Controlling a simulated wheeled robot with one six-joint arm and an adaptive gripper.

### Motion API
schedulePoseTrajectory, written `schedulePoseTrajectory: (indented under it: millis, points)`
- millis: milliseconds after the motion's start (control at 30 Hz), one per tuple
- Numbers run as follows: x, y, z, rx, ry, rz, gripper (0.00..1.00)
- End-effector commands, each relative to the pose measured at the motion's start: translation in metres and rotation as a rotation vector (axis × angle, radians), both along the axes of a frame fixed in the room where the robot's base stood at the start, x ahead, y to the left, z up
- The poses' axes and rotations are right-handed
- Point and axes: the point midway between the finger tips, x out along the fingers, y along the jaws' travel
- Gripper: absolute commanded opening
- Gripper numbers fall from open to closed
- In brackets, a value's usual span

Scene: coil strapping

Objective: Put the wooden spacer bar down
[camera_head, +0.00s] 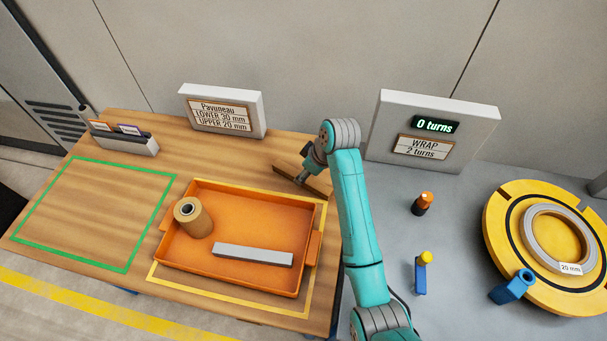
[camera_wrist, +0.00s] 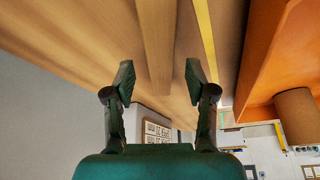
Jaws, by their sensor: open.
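The wooden spacer bar (camera_head: 319,187) lies at the right rear of the wooden table, behind the orange tray, in the head view. My gripper (camera_head: 301,178) is down at it and partly covers it. In the wrist view the bar (camera_wrist: 156,45) runs between the two fingers of my gripper (camera_wrist: 160,82). The fingers are open, with a visible gap on each side of the bar. The bar appears to rest on the table top; its contact underneath is hidden.
The orange tray (camera_head: 230,279) holds a brown roll (camera_head: 200,222) and a grey bar (camera_head: 252,255), inside a yellow outline. A green-outlined area (camera_head: 95,215) at left is empty. A sign (camera_head: 221,112) and a card holder (camera_head: 125,140) stand behind. A yellow turntable (camera_head: 510,225) is at right.

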Motion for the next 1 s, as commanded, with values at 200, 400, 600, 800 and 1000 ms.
schedulePoseTrajectory:
  millis: [200,400,600,800,1000]
  points:
    - [-0.009,-0.014,0.043,0.002,-0.005,-0.001,0.56]
    - [-0.016,-0.025,0.073,0.001,-0.002,-0.002,0.56]
    - [-0.020,-0.030,0.088,0.001,-0.001,0.000,0.56]
    - [-0.021,-0.031,0.091,0.000,0.000,0.000,0.56]
    - [-0.021,-0.031,0.090,0.000,0.000,0.000,0.56]
